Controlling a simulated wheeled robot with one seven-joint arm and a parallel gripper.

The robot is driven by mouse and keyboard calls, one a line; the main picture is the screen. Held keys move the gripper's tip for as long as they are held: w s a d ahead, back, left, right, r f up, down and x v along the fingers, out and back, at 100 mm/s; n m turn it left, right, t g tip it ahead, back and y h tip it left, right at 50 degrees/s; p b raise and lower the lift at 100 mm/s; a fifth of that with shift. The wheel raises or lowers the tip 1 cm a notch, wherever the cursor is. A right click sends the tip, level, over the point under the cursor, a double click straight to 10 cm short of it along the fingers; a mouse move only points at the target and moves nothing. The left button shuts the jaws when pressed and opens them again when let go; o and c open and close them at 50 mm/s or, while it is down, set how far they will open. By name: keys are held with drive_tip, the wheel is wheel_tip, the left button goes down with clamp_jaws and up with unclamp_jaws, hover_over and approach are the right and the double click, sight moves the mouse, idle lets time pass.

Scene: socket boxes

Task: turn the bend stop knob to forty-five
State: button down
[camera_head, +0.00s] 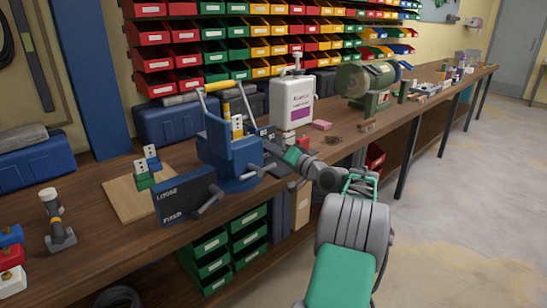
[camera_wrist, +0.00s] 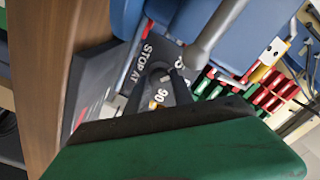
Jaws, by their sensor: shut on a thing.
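The blue bending machine (camera_head: 228,158) stands on the bench in the head view, with a dark dial plate at its right side. In the wrist view the dark dial plate (camera_wrist: 140,68) reads "STOP AT" and "90"; other marks are partly covered. The small bend stop knob (camera_wrist: 164,76) sits on this plate between my gripper's (camera_wrist: 165,73) two dark fingers, which are shut on it. Its exact pointing is hard to tell. In the head view my gripper (camera_head: 277,147) reaches the machine's right side, and the knob is hidden there.
A dark panel (camera_head: 183,196) marked "LOOSE" and "FIXED", with a grey lever (camera_head: 207,203), faces the bench front. A white bottle (camera_head: 291,102) and a green grinder (camera_head: 368,85) stand behind and right. A wooden board (camera_head: 122,200) lies left. Colored bins (camera_head: 200,50) line the wall.

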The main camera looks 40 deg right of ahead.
drive_tip(key=shift+n, duration=0.3)
idle(0.4)
drive_tip(key=c, duration=1.1)
unclamp_jaws()
drive_tip(key=s, duration=0.7)
drive_tip(key=shift+s, duration=0.4)
drive_tip(key=shift+d, duration=0.1)
